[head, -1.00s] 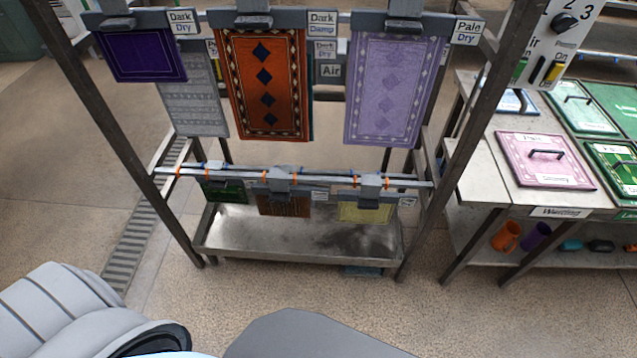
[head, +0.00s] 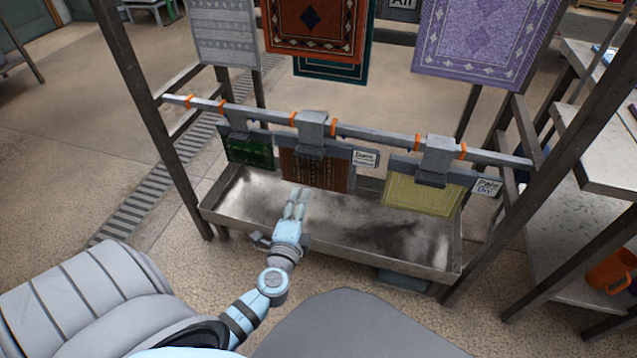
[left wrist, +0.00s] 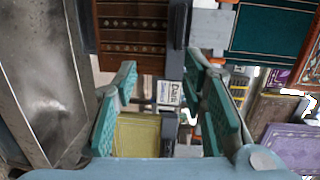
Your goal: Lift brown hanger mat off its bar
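The brown hanger mat (head: 308,172) hangs from a grey hanger hooked on the lower bar (head: 380,136), between a green mat and a yellow mat. A white label card (head: 365,158) is at its hanger's right end. In the left wrist view the brown mat (left wrist: 132,30) is at the top, beyond the fingers, with the card (left wrist: 169,92) between them. My left gripper (head: 296,198) is in front of and just below the brown mat, over the trough; it does not hold the mat. Its teal-padded fingers (left wrist: 163,72) are spread apart and empty. My right gripper is out of view.
A metal trough (head: 350,235) lies under the lower bar. The green mat (head: 249,150) hangs at left, the yellow mat (head: 424,194) at right. Larger mats, such as a purple one (head: 485,45), hang above. Rack posts stand on both sides, and a metal table (head: 585,225) is at right.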

